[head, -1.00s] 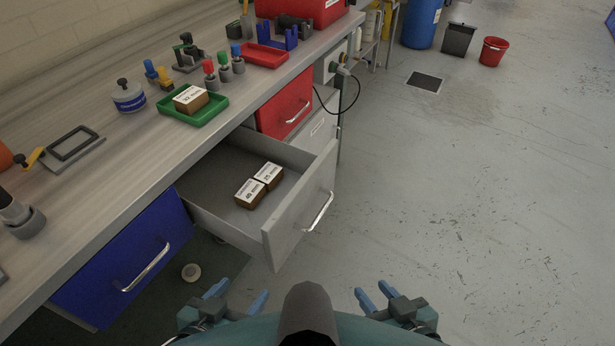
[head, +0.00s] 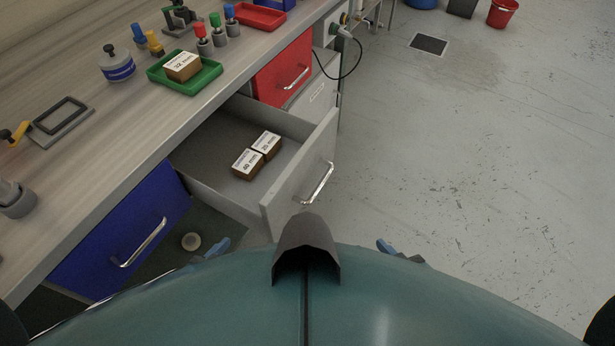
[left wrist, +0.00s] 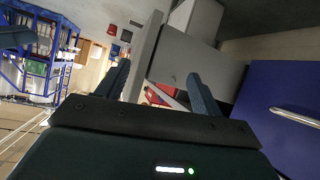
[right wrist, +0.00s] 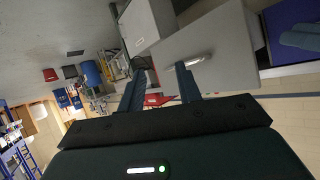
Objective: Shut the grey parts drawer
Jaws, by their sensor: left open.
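The grey parts drawer (head: 290,190) stands pulled out from under the workbench, its silver handle (head: 318,183) on the front. Two small labelled brown boxes (head: 257,155) lie inside it. The drawer also shows in the left wrist view (left wrist: 185,60) and in the right wrist view (right wrist: 225,50). My left gripper (left wrist: 162,85) is open and empty, with the drawer beyond its fingers. My right gripper (right wrist: 160,88) is open and empty, facing the drawer front. In the head view only small blue parts of both grippers show; my body hides the rest.
A blue drawer (head: 125,235) is left of the grey one; a red drawer (head: 283,75) is beyond it. The workbench (head: 110,140) carries a green tray (head: 205,80) and tools. The floor at right is clear.

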